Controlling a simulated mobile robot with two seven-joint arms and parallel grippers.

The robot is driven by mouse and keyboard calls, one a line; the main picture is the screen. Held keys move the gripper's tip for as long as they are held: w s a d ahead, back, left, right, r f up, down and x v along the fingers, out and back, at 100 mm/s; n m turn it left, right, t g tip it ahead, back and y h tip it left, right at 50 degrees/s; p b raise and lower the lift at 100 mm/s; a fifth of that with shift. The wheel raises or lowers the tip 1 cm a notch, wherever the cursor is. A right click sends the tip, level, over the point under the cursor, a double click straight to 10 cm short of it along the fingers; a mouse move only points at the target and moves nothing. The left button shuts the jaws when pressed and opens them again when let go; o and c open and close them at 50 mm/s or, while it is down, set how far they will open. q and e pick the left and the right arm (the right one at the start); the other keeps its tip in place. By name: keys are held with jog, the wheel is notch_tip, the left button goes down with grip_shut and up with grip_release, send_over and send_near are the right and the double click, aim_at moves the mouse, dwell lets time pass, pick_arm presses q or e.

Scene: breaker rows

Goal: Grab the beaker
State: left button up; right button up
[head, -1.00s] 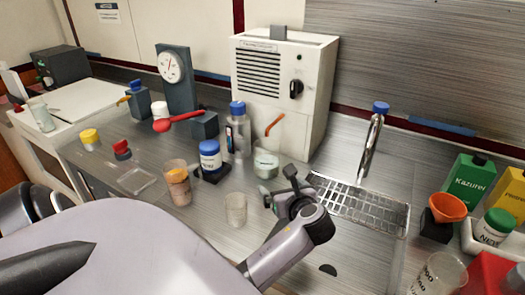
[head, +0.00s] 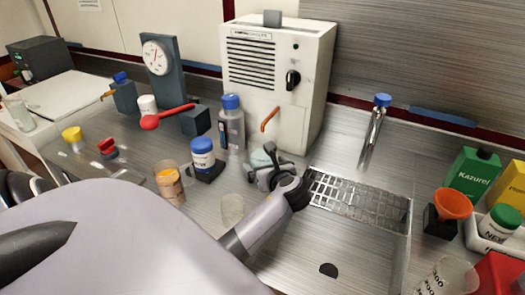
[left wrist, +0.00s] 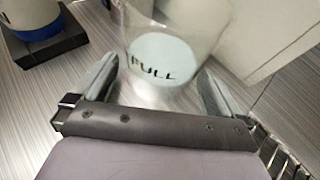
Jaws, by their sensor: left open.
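A clear beaker (left wrist: 178,30) marked FULL, with pale contents, stands on the steel counter in front of the white cabinet. In the head view this beaker (head: 261,157) is partly hidden behind my left gripper (head: 268,167). In the left wrist view my left gripper (left wrist: 157,72) is open, with one finger on each side of the beaker's lower part. I cannot tell whether the fingers touch it. My right gripper is not in view.
A clear cup (head: 232,208) stands close to my left arm. A blue-capped jar (head: 203,158), a blue-capped bottle (head: 231,125) and a cup with orange contents (head: 169,184) stand to the left. A sink with a metal rack (head: 358,203) is to the right.

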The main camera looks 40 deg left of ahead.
pick_arm(q)
jog(key=shift+w+a+f, duration=0.25)
jog(key=shift+w+a, duration=0.05)
jog(key=shift+a, duration=0.2)
jog(key=c, duration=0.9)
jog(key=shift+r, duration=0.15)
